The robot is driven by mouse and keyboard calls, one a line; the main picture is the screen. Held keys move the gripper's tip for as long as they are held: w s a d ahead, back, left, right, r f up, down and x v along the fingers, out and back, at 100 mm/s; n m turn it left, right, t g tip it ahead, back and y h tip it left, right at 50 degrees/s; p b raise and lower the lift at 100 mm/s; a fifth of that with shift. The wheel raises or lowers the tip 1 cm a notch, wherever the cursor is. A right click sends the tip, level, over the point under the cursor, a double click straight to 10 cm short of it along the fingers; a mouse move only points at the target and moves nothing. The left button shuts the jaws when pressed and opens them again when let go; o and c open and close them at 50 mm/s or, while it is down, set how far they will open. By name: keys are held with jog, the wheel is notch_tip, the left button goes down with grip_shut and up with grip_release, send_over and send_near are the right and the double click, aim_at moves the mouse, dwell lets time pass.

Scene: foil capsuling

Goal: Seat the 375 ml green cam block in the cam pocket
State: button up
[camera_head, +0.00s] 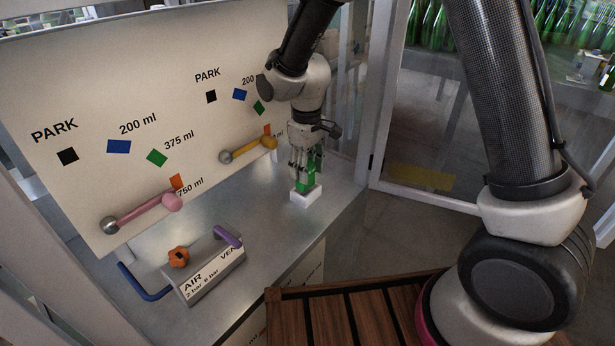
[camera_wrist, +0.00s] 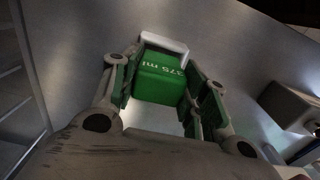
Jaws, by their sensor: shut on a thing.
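The green cam block (camera_wrist: 160,78), marked "375 ml", is between the fingers of my gripper (camera_wrist: 158,92) in the wrist view. In the head view my gripper (camera_head: 306,166) points down and is shut on the green block (camera_head: 309,188). The block's lower end is at a white pocket-like base (camera_head: 306,197) on the metal bench. The white piece (camera_wrist: 165,41) shows along the block's far edge in the wrist view. I cannot tell how deep the block sits in it.
A panel (camera_head: 120,90) with a pink lever (camera_head: 145,210) and a yellow lever (camera_head: 250,148) stands behind the bench at the left. An air valve box (camera_head: 212,276) with an orange knob and a purple handle is at the front. A slatted wooden crate (camera_head: 350,310) is below right. The bench between is clear.

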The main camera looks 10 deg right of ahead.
jog(key=shift+f, duration=1.5)
jog(key=shift+f, duration=0.1)
jog(key=o, duration=1.1)
notch_tip(320, 180, up, 11)
jog(key=shift+r, duration=0.65)
